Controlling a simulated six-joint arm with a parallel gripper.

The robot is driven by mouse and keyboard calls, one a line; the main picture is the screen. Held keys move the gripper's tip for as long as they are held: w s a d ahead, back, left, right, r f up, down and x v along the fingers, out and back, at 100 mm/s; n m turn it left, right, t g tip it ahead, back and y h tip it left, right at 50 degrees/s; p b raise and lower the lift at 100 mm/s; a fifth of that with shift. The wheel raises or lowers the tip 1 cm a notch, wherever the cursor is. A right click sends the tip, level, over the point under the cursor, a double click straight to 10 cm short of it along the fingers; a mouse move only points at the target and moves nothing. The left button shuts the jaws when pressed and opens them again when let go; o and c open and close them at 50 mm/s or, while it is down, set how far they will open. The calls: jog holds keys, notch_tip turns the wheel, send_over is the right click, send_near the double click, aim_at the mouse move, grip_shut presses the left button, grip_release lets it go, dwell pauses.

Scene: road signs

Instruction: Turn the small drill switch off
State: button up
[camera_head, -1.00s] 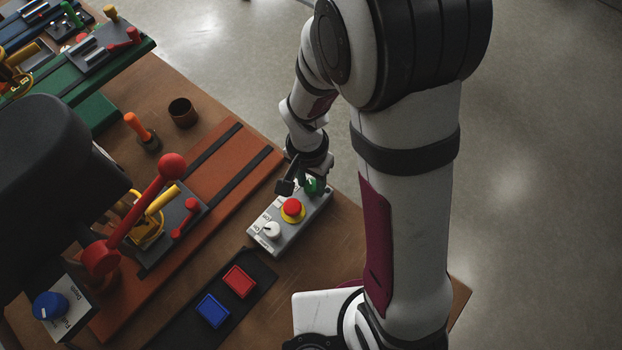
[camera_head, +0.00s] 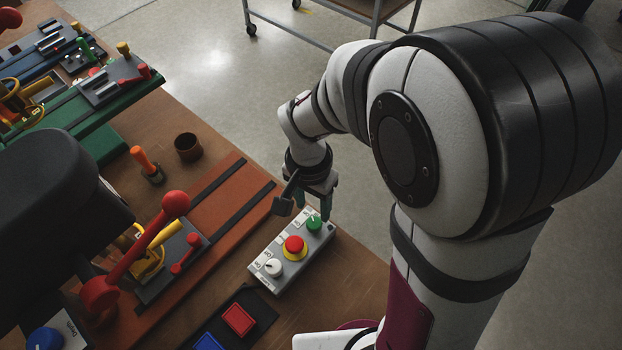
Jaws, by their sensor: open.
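A grey control box (camera_head: 262,284) stands on the brown table. It has a white rotary knob (camera_head: 273,268) at its near left end, a red mushroom button on a yellow base (camera_head: 294,246) in the middle and a green button (camera_head: 314,223) at its far right end. Small labels sit beside the controls but are too small to read surely. I cannot tell which control is the drill switch. My gripper (camera_head: 314,202) is open and empty, pointing down at the box's far right end, close to the green button. Whether it touches the box is unclear.
Left of the box lies a reddish-brown board (camera_head: 226,203) with dark strips and a red lever (camera_head: 148,236). A dark panel with a red square (camera_head: 238,319) and a blue square lies near. A brown cup (camera_head: 188,147) stands behind.

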aim_at(311, 221)
notch_tip(311, 221, up, 9)
jog(key=shift+a+r, duration=0.2)
jog(key=shift+w, duration=0.1)
jog(key=s+d+n+y, duration=0.1)
jog(key=s+d, duration=0.3)
jog(key=s, duration=1.1)
jog(key=shift+d+r+n+y, duration=0.15)
jog(key=shift+r+n+y, duration=0.25)
jog(key=shift+y, duration=0.2)
